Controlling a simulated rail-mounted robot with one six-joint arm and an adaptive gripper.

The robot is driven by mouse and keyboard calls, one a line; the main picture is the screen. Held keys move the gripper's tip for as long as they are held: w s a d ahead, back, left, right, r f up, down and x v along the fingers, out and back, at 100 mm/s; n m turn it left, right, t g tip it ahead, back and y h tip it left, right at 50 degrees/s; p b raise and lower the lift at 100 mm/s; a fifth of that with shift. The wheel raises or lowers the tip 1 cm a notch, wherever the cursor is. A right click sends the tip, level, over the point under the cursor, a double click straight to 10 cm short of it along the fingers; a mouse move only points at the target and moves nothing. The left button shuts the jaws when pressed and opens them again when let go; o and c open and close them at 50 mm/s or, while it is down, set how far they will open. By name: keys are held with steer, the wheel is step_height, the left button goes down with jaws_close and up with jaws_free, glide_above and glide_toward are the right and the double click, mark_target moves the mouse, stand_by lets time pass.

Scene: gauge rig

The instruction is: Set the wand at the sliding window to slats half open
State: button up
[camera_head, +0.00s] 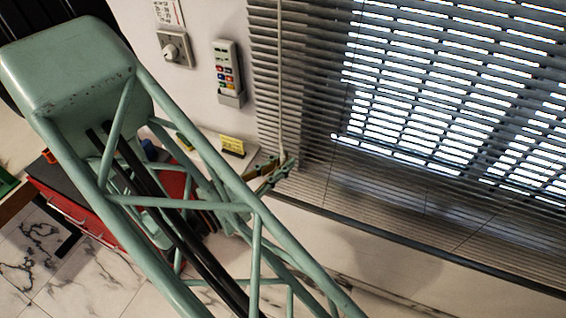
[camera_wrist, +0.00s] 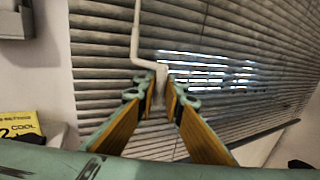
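The pale wand (camera_head: 281,75) hangs down the left side of the blind in the head view. In the wrist view the wand (camera_wrist: 135,35) runs down from the top, bends sideways and ends in a short lower handle. My gripper (camera_wrist: 161,88) has its two yellow-padded fingers close together around that handle, which fills the narrow gap between the tips. In the head view my gripper (camera_head: 275,172) is at the wand's lower end, partly behind my arm. The blind's slats (camera_head: 430,90) are tilted, with bright gaps over the window and grey, closed-looking rows elsewhere.
A remote in a wall holder (camera_head: 229,72) and a dial switch (camera_head: 174,50) are on the wall to the left. A yellow sign (camera_head: 232,146) stands on a ledge beside my gripper. A red cabinet (camera_head: 75,210) is at lower left. The dark sill (camera_head: 420,245) runs below the blind.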

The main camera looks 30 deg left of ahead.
jaws_close()
steer(key=shift+s+a+m+h, duration=0.15)
steer(key=shift+m+h, duration=0.15)
steer(key=shift+h, duration=0.2)
steer(key=shift+s+a+m+g+h+b, duration=0.15)
steer(key=shift+a+m+g+h+b, duration=0.3)
steer(key=shift+m+g+h, duration=0.55)
steer(key=shift+s+a+m+g+h+b, duration=0.15)
steer(key=shift+a+m+g+h+b, duration=0.25)
steer(key=shift+m+h, duration=0.65)
steer(key=shift+s+a+m+g+h+b, duration=0.15)
steer(key=shift+a+m+g+h+b, duration=0.5)
steer(key=shift+h, duration=0.8)
steer(key=shift+d+g, duration=0.25)
steer(key=o, duration=0.5)
jaws_free()
steer(key=shift+s, duration=0.15)
